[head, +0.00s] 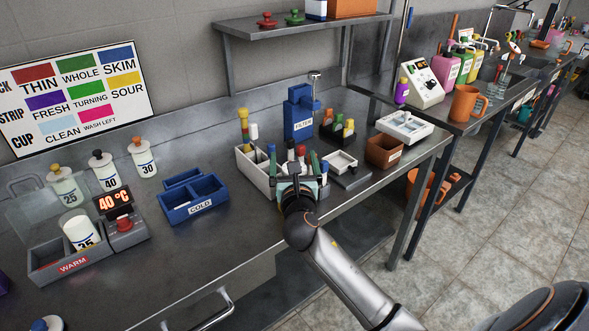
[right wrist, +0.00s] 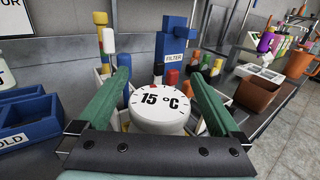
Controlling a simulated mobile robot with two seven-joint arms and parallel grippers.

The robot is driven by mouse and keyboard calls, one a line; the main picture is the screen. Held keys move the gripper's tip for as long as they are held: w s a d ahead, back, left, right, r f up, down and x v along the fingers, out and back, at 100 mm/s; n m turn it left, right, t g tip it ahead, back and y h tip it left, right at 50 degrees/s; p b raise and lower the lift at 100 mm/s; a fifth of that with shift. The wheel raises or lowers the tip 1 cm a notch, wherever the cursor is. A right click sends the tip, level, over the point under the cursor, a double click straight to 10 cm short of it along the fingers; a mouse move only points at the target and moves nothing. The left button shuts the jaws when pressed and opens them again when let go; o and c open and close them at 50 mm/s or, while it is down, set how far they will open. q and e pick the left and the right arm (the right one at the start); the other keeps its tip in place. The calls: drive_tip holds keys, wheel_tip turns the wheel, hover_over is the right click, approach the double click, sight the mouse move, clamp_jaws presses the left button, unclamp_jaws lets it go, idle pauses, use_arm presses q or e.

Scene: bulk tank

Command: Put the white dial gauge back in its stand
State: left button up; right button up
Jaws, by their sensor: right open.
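The white dial gauge (right wrist: 160,118) shows in the right wrist view, its round face reading 15 °C with a red mark at the top. My right gripper (right wrist: 160,95) is open, with one green finger on each side of the gauge. I cannot tell whether the fingers touch it. In the head view my right gripper (head: 300,178) is over the front of the workbench and largely covers the gauge. What the gauge rests on is hidden, and I cannot pick out its stand with certainty. My left gripper is not in view.
A white rack (head: 246,166) with coloured sticks and a blue FILTER unit (head: 298,118) stand behind my gripper. The blue COLD box (head: 192,205) is left, a brown box (head: 384,152) right. Bare bench (head: 200,262) lies in front of the COLD box.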

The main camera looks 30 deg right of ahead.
drive_tip(key=v, duration=1.2)
idle(2.0)
